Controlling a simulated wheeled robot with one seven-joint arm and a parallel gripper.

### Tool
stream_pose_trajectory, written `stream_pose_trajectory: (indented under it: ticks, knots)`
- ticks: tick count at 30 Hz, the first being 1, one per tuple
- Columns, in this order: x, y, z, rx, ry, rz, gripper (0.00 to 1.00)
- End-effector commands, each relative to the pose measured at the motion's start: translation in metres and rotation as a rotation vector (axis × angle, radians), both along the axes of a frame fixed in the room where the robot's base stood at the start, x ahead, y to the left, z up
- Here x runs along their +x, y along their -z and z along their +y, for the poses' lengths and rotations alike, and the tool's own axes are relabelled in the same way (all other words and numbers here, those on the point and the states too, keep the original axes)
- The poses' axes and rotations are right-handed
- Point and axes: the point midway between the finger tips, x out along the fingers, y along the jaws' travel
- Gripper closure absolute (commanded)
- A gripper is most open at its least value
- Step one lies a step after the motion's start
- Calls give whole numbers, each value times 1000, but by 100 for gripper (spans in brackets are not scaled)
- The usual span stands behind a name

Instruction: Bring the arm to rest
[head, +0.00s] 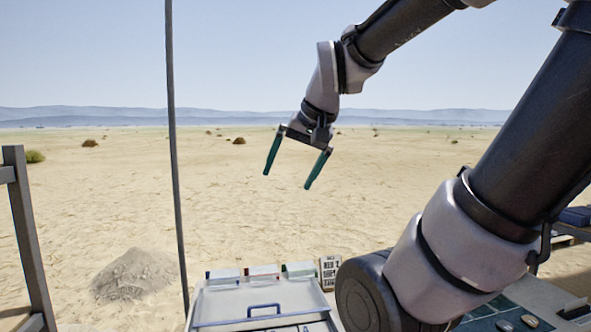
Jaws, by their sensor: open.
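My gripper (290,178) hangs in the air in the upper middle of the head view, its two green fingers spread apart and pointing down. Nothing is between the fingers. My arm comes in from the upper right and is bent, with a large joint low in front of the camera. The gripper is well above the white case and touches nothing. My arm hides part of the work surface at the lower right.
A white case (225,304) with a blue handle (263,310) lies at the bottom centre. Small boxes and a lettered sign (329,273) stand behind it. A thin pole (174,150) rises left of the gripper. A green-topped surface (480,325) shows lower right. Sandy ground lies beyond.

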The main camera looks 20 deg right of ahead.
Motion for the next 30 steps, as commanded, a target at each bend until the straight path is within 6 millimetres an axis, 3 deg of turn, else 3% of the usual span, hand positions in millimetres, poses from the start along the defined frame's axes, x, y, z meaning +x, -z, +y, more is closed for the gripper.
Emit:
stream_pose_trajectory:
  ticks: [6,26,27,30]
  knots:
    - [-24,-8,0,-14,-32,-51,0]
    - [-25,-9,0,-15,-34,-53,0]
    - [-25,-8,0,-15,-34,-53,8]
    - [-25,-9,0,-15,-34,-53,46]
